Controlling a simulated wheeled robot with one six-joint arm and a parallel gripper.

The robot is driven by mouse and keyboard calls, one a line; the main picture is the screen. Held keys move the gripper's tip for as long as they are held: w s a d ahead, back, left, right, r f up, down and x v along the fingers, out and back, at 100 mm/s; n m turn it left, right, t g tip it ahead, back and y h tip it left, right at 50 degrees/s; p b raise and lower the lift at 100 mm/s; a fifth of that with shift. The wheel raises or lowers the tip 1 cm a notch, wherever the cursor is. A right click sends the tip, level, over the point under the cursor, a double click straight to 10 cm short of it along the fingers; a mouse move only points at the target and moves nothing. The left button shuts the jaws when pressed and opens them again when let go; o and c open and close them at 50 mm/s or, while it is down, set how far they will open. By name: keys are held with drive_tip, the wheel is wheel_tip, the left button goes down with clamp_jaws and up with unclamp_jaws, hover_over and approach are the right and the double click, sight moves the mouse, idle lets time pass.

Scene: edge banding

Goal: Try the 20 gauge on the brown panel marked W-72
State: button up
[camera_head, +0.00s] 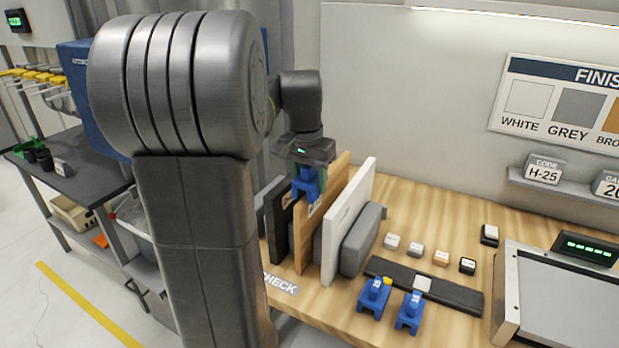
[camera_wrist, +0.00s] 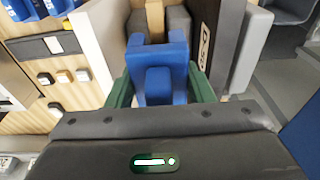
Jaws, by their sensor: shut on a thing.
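My gripper (camera_head: 308,166) is shut on a blue gauge (camera_head: 306,184), which also shows between the green fingers in the wrist view (camera_wrist: 158,72). The gauge is at the near upper end of the upright brown panel (camera_head: 330,190). I cannot tell whether it touches or straddles the panel edge. The panel carries a pale label whose text I cannot read. Two more blue gauges, one with a yellow part (camera_head: 374,297) and one to its right (camera_head: 410,312), stand by a dark strip. The number on the held gauge is not legible.
A dark panel (camera_head: 275,228) stands left of the brown one; a white panel (camera_head: 348,215) and grey padded block (camera_head: 362,240) stand right. Small sample blocks (camera_head: 416,250) and a metal-framed tray (camera_head: 505,300) lie further right. A shelf sign reads H-25 (camera_head: 544,170).

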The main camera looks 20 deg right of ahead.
drive_tip(key=shift+f, duration=0.55)
idle(0.4)
drive_tip(key=o, duration=1.2)
drive_tip(key=shift+r, duration=0.15)
drive_tip(key=shift+r+p, duration=3.3)
drive_tip(key=shift+r, duration=0.6)
